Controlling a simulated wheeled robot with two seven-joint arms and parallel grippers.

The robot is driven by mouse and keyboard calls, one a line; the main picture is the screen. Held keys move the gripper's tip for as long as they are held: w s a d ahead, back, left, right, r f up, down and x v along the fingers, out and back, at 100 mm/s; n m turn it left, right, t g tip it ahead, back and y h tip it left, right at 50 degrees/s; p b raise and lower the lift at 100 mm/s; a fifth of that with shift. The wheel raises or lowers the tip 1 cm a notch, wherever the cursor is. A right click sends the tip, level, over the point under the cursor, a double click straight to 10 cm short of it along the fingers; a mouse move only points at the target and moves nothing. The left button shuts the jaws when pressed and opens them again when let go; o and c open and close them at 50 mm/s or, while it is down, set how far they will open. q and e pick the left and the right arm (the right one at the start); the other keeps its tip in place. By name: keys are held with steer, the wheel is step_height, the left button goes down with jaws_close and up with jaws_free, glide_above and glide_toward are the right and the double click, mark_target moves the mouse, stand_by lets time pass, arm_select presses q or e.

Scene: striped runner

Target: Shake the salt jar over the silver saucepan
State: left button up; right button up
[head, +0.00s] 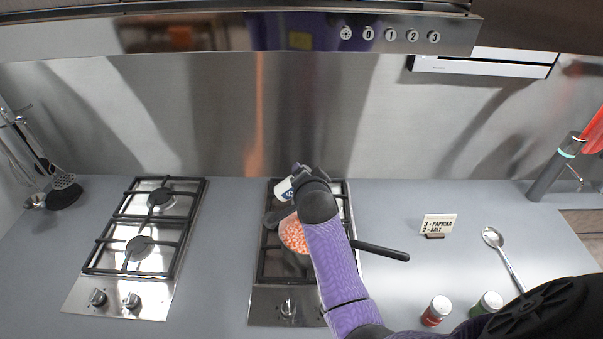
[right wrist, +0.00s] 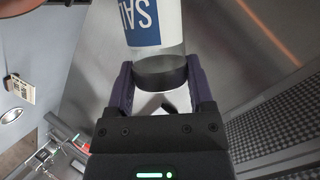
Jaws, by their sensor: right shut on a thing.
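The silver saucepan (head: 283,248) stands on the right-hand hob, filled with orange-and-white food. Its dark handle (head: 380,250) points right, and my right forearm hides part of the pan. My right gripper (head: 296,181) is shut on the salt jar (head: 284,189), above the back part of the pan. The jar is tilted in the head view. In the right wrist view the white salt jar (right wrist: 156,25) shows a blue label with upside-down letters, and the fingers of my right gripper (right wrist: 160,78) clasp its dark end. My left gripper is not in view.
A card (head: 438,224) reads "3 - PAPRIKA, 2 - SALT". A red-labelled jar (head: 436,311), a green-labelled jar (head: 488,303) and a metal spoon (head: 503,255) are at the right. An empty hob (head: 145,240) is at the left. The range hood (head: 240,38) hangs overhead.

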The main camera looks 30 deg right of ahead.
steer(key=shift+f, duration=0.2)
steer(key=f+m+t+y+b, duration=0.1)
steer(key=f+m+t+b, duration=0.1)
steer(key=b, duration=0.3)
steer(key=f+m+t+y+b, duration=0.1)
steer(key=f+m+b, duration=0.1)
steer(key=m+b, duration=0.2)
steer(key=f+m+t+y+b, duration=0.1)
steer(key=m+t+y+b, duration=0.1)
steer(key=b, duration=0.4)
steer(key=shift+s+d+f+m+t, duration=0.15)
steer(key=shift+d+f+m+t, duration=0.2)
steer(key=shift+m, duration=0.35)
steer(key=shift+a, duration=0.15)
